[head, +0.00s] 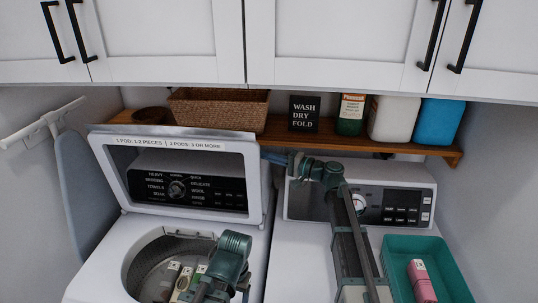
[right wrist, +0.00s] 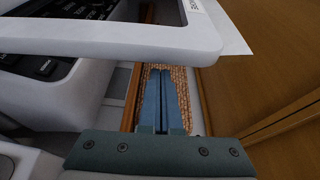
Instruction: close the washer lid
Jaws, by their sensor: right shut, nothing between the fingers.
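The white washer lid (head: 246,180) stands raised at the back of the washer (head: 97,268). It is a frame with a window and a pod label along its top edge. The washer's round drum opening (head: 135,272) is uncovered. My right gripper (head: 268,157) is shut and empty beside the lid's upper right edge. In the right wrist view its blue fingers (right wrist: 160,80) point toward the shelf basket, with the lid frame (right wrist: 130,38) close above them. I cannot tell whether they touch it.
A wooden shelf (head: 275,136) behind holds a woven basket (head: 220,108), a black sign (head: 304,113) and several bottles. The dryer (head: 295,260) stands to the right, with a teal bin (head: 455,270) on top. An ironing board (head: 82,190) leans at the left.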

